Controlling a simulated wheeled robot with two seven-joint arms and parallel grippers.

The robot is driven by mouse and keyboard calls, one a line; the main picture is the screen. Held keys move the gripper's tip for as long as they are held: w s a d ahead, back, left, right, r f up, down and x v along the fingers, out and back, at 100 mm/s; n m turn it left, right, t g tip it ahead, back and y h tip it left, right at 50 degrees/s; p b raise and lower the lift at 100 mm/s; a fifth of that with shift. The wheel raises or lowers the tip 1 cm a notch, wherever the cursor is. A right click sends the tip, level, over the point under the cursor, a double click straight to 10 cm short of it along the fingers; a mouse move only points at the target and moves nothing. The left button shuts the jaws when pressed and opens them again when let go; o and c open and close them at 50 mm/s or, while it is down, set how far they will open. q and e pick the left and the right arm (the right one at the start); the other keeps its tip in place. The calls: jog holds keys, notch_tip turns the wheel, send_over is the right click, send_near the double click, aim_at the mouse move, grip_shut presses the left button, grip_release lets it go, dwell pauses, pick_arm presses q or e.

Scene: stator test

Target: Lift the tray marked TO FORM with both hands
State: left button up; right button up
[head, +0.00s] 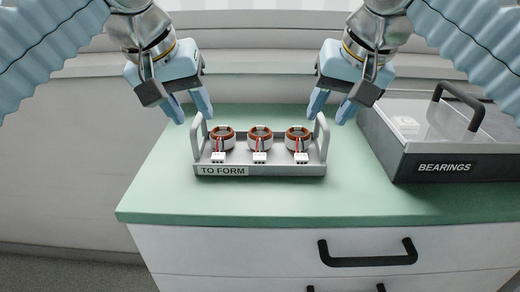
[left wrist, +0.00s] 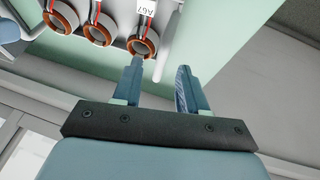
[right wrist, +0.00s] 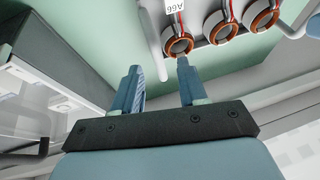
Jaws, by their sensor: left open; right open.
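The grey tray marked TO FORM (head: 275,183) stands on the green worktop, with an upright loop handle at each end. It holds a row of three copper-and-white stators with wires and white connectors. My left gripper (head: 189,112) is open, pointing down at the left handle (head: 196,135). My right gripper (head: 332,111) is open at the right handle (head: 323,135). The right wrist view shows the right fingers (right wrist: 162,82) likewise apart. Neither gripper clasps a handle.
A dark case labelled BEARINGS (head: 445,167) with a clear lid and black handle stands close to the tray's right. The green worktop (head: 260,207) is clear in front of the tray and to its left. White drawers with black pulls (head: 368,260) are below.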

aim_at(196, 119)
pick_arm(q)
jog(key=shift+x, duration=1.8)
pick_arm(e)
jog(key=shift+x, duration=1.85)
pick_arm(q)
jog(key=shift+c, duration=0.2)
pick_arm(e)
jog(key=shift+c, duration=0.2)
pick_arm(q)
grip_shut()
pick_arm(e)
grip_shut()
jog(key=shift+r, duration=0.1)
